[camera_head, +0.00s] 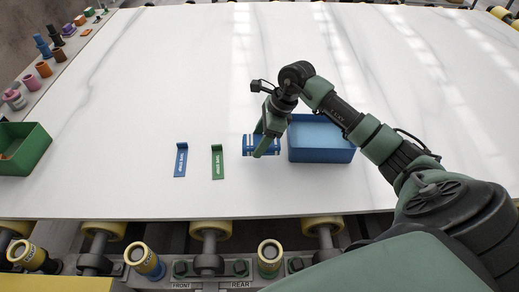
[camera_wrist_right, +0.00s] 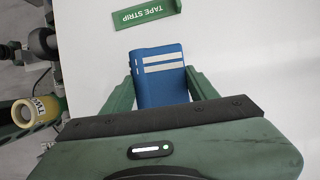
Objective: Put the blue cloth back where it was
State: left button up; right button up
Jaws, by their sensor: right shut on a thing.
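The blue cloth (camera_head: 249,141) is folded, with white stripes, and is at the slab's front middle, just left of the blue tray (camera_head: 322,155). My right gripper (camera_head: 266,146) is shut on it. In the right wrist view the cloth (camera_wrist_right: 158,72) sits between the two green fingers (camera_wrist_right: 160,88). I cannot tell whether the cloth touches the slab or hangs just above it. The green one also shows in the right wrist view (camera_wrist_right: 146,14). My left gripper is out of view.
The white stone slab (camera_head: 150,90) is largely bare. A green bin (camera_head: 28,150) stands at its left edge. Several coloured cylinders (camera_head: 43,69) stand beyond the left edge. Yellow rollers (camera_head: 210,228) run along the front edge.

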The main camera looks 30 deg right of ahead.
jog(key=shift+f, duration=0.6)
notch_tip(320, 180, down, 4)
jog(key=shift+f+p, duration=0.1)
jog(key=shift+p, duration=0.25)
jog(key=shift+f, duration=0.15)
jog(key=o, duration=1.2)
jog(key=shift+r, duration=0.2)
jog(key=shift+d+r, duration=0.1)
jog(key=shift+r, duration=0.1)
jog(key=b+v, duration=0.2)
jog(key=v, duration=0.9)
jog(key=shift+r, duration=0.3)
